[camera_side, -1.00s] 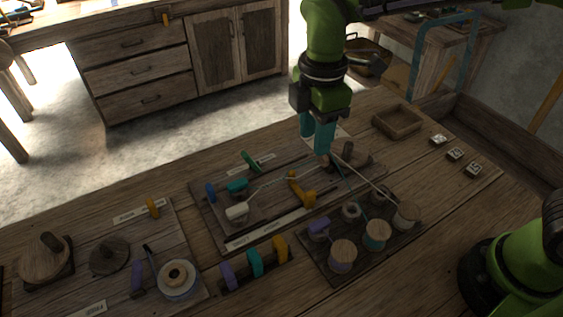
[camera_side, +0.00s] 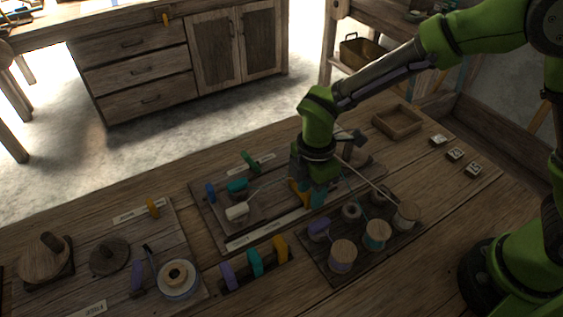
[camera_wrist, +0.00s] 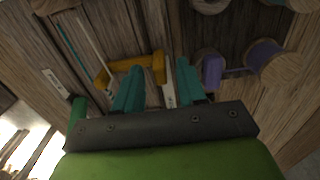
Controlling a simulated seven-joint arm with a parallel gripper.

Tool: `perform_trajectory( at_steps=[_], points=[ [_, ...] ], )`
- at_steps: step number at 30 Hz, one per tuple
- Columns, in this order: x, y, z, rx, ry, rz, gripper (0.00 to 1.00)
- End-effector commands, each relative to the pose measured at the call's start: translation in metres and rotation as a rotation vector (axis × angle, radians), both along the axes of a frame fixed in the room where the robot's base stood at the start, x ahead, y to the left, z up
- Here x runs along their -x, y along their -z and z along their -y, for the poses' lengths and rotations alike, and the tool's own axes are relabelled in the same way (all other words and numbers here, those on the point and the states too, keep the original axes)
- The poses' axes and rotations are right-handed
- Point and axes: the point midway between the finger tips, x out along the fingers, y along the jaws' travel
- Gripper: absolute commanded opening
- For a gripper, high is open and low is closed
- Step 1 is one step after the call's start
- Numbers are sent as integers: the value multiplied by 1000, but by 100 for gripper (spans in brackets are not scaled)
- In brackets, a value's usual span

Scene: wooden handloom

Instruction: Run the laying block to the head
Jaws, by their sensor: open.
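My gripper (camera_side: 311,193) is low over the middle of the dark board (camera_side: 215,232), partly hiding a yellow block (camera_side: 295,190). In the wrist view, the two teal fingers of my gripper (camera_wrist: 158,75) are apart, and the yellow block (camera_wrist: 125,68) lies in front of and between them. I cannot tell whether they touch it. A white piece (camera_side: 237,211) and a teal piece (camera_side: 237,186) sit at the board's left, with pale strands running right from them. Which piece is the laying block is not clear; the yellow one on the strands' path may be it.
Spools (camera_side: 342,256) stand on a plate to the front right, with strands or a rod reaching back from them. Coloured clips (camera_side: 255,262) sit in a slot in front. An empty wooden tray (camera_side: 397,119) is at the back right.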

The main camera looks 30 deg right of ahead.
Motion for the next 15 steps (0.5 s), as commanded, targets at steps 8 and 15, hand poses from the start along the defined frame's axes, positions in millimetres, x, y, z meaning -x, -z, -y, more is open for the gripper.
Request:
perform_trajectory(
  at_steps=[8,15],
  points=[
    [0,16,0,1,0,0,40],
    [0,16,0,0,0,1,36]
  ],
)
